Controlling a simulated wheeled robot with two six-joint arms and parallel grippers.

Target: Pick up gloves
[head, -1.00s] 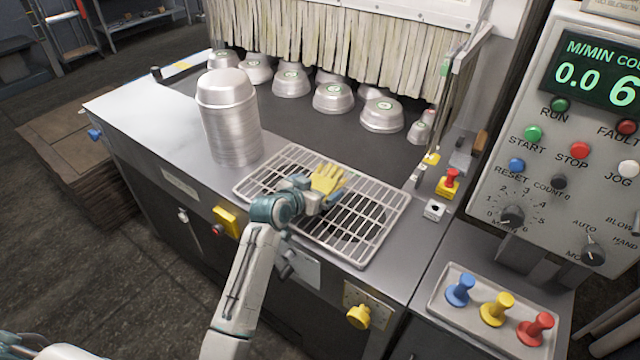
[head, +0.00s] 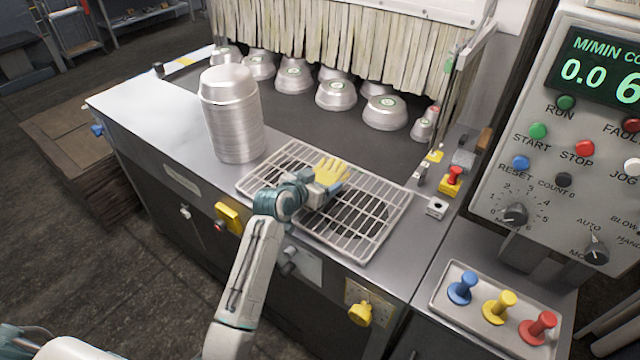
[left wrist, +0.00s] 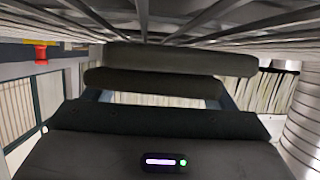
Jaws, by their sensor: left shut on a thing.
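The yellow gloves (head: 331,170) show as one yellow hand shape over the wire rack (head: 374,236) in the head view, fingers pointing to the back. My left gripper (head: 322,186) is shut on the gloves at their near end, low over the rack. Its jaws hide part of the gloves, and I cannot tell whether they touch the rack. In the left wrist view the dark fingers of my left gripper (left wrist: 168,70) show close to the rack bars, but no yellow can be made out between them. My right gripper is not in view.
A tall stack of metal pans (head: 234,125) stands left of the rack. Several upturned pans (head: 336,95) sit on the dark belt behind, before the strip curtain (head: 350,40). A red-topped button (head: 454,175) stands right of the rack. A tray with coloured knobs (head: 500,308) lies front right.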

